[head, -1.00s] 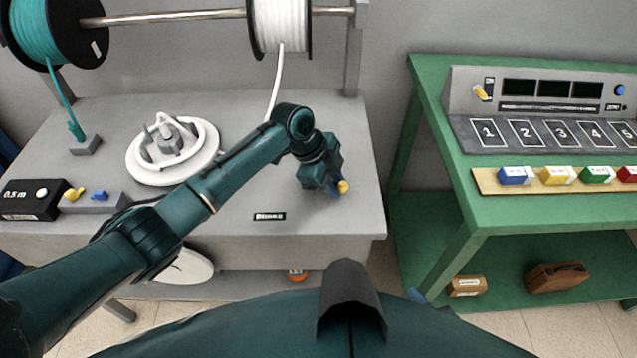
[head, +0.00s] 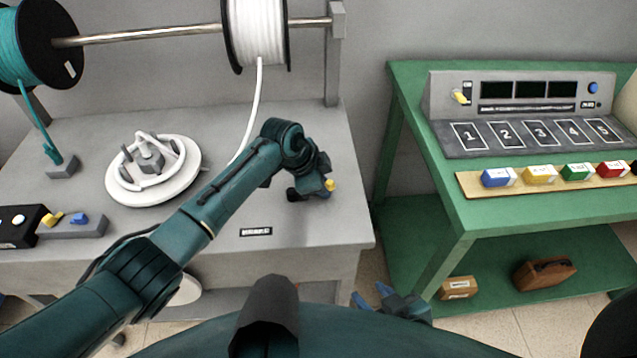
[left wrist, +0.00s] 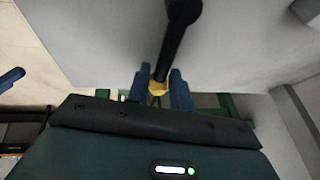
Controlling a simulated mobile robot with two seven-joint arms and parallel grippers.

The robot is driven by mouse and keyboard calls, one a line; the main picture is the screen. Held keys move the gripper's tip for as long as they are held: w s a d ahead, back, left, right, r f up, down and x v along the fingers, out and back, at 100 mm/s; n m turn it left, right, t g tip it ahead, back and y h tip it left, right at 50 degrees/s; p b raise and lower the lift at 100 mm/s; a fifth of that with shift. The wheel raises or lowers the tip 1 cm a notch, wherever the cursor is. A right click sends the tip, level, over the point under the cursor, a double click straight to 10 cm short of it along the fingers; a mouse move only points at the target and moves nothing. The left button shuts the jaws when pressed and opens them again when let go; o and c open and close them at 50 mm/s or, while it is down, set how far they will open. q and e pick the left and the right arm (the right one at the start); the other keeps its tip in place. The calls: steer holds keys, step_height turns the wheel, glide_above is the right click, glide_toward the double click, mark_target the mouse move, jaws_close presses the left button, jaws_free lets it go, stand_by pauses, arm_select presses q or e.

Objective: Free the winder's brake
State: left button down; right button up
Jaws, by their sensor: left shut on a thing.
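The brake lever is a black rod (left wrist: 174,48) with a yellow knob (left wrist: 158,87) at its end. My left gripper (left wrist: 160,90) is shut on the knob, with a blue finger on each side. In the head view my left gripper (head: 326,188) is at the right part of the winder's grey table (head: 310,225), and the yellow knob (head: 330,184) shows at its tip. My arm hides most of the lever there.
A white spool (head: 257,35) and a teal spool (head: 35,45) hang on a rod above the table. A white winding disc (head: 153,168) lies at left. A green bench (head: 480,212) with a numbered panel and coloured blocks stands at right, across a gap.

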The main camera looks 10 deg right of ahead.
arm_select(q)
steer(key=shift+w+r, duration=0.15)
steer(key=shift+w, duration=0.05)
steer(key=c, duration=1.3)
jaws_free()
steer(key=shift+s, duration=0.1)
steer(key=shift+o, duration=0.2)
steer(key=v, duration=1.3)
